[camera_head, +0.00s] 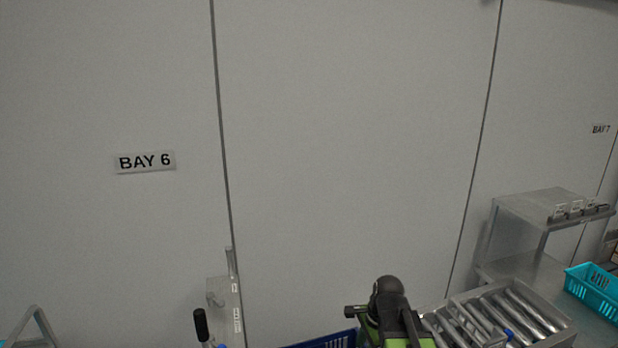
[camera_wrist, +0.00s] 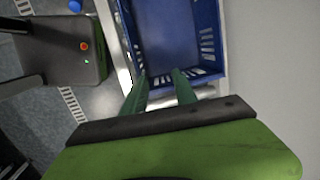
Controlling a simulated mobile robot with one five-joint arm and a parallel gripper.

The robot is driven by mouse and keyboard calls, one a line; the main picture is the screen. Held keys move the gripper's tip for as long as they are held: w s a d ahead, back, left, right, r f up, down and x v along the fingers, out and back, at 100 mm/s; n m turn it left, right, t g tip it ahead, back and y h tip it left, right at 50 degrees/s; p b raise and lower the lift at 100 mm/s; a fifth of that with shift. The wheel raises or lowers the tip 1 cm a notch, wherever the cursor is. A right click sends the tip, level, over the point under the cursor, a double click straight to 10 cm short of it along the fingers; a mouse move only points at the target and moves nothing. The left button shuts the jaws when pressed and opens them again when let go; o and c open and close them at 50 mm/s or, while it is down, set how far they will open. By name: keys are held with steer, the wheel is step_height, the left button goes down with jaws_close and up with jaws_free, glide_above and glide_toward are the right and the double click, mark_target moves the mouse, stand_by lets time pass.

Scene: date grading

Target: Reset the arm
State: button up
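My gripper (camera_wrist: 161,74) shows in the wrist view as two green fingers reaching up from a dark bar and a green body. The fingers stand apart with nothing between them, so it is open and empty. Its tips overlap the near end of a blue crate (camera_wrist: 178,35) with slotted walls. The inside of the crate that I can see looks empty. I cannot tell how far the tips are from the crate. In the head view, green and black parts of my arm show at the bottom, right of centre; the fingers are not visible there.
A blue crate edge (camera_head: 337,341) shows at the bottom of the head view. A metal roller conveyor (camera_head: 560,333) lies to the right, with a steel bench (camera_head: 520,268) and teal basket (camera_head: 597,288) beyond. A pale wall panel (camera_head: 350,130) fills the background.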

steer(key=s+f+n+g+h, duration=0.1)
steer(key=s+n, duration=0.5)
steer(key=n, duration=0.9)
steer(key=shift+s+d+h, duration=0.15)
steer(key=shift+s+h, duration=0.15)
